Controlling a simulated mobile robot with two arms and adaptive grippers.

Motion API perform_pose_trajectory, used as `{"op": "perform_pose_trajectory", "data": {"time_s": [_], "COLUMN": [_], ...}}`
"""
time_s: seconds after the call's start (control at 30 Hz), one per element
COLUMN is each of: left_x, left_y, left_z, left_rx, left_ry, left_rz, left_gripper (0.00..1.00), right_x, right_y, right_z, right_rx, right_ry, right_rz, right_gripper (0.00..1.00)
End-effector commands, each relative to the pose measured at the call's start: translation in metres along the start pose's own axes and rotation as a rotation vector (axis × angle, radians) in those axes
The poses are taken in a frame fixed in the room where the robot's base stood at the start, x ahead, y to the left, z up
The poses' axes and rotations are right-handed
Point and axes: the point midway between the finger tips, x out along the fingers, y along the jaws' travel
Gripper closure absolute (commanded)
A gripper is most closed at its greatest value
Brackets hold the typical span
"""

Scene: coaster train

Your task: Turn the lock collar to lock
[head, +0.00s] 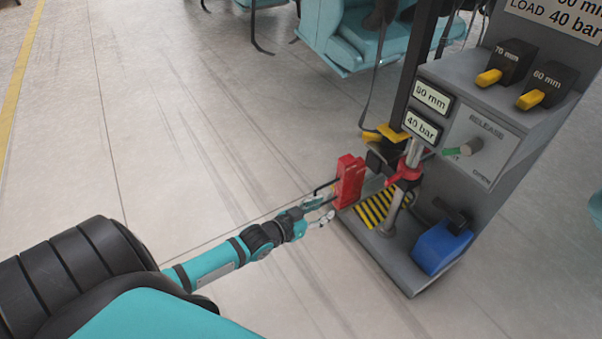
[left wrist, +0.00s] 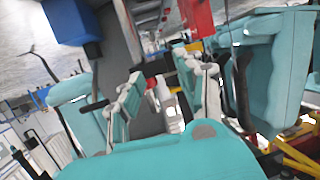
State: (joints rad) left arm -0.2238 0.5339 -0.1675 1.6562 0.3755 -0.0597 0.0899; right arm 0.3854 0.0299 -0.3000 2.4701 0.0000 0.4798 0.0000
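A red collar (head: 408,170) sits around the upright metal post on the grey test stand; I take it to be the lock collar. A larger red block (head: 348,182) is to its left, with a thin black bar beside it. My left gripper (head: 318,212) is just left of and below the red block, its fingers apart. In the left wrist view the two fingers (left wrist: 165,95) stand spread, with a small red and black part seen between them, and the red block (left wrist: 197,18) at the top. I cannot tell whether a finger touches anything. My right gripper is not in view.
The grey stand (head: 410,282) carries a RELEASE dial (head: 470,147), yellow-tipped levers (head: 489,77), a striped plate (head: 372,210) and a blue box (head: 441,246). Teal seats (head: 350,40) stand behind. The floor to the left is clear.

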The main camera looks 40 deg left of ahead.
Motion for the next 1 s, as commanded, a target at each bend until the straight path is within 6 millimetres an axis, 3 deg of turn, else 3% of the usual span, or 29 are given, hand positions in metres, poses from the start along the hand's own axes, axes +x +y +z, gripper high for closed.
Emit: {"op": "perform_pose_trajectory", "data": {"time_s": [0.03, 0.1, 0.5, 1.0], "left_x": [-0.006, -0.010, -0.039, -0.047], "left_y": [-0.002, -0.004, -0.007, -0.006], "left_z": [-0.003, 0.004, 0.041, 0.056], "left_rx": [-0.004, -0.004, -0.006, -0.004], "left_ry": [-0.027, -0.062, -0.241, -0.287], "left_rz": [-0.010, -0.023, -0.074, -0.083], "left_gripper": [0.63, 0.63, 0.63, 0.63], "right_x": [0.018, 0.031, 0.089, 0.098], "right_y": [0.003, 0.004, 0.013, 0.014], "right_z": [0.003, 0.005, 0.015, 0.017], "right_rx": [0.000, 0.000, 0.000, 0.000], "right_ry": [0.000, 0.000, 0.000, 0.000], "right_rz": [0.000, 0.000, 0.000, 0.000], "right_gripper": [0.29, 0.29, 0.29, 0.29]}}
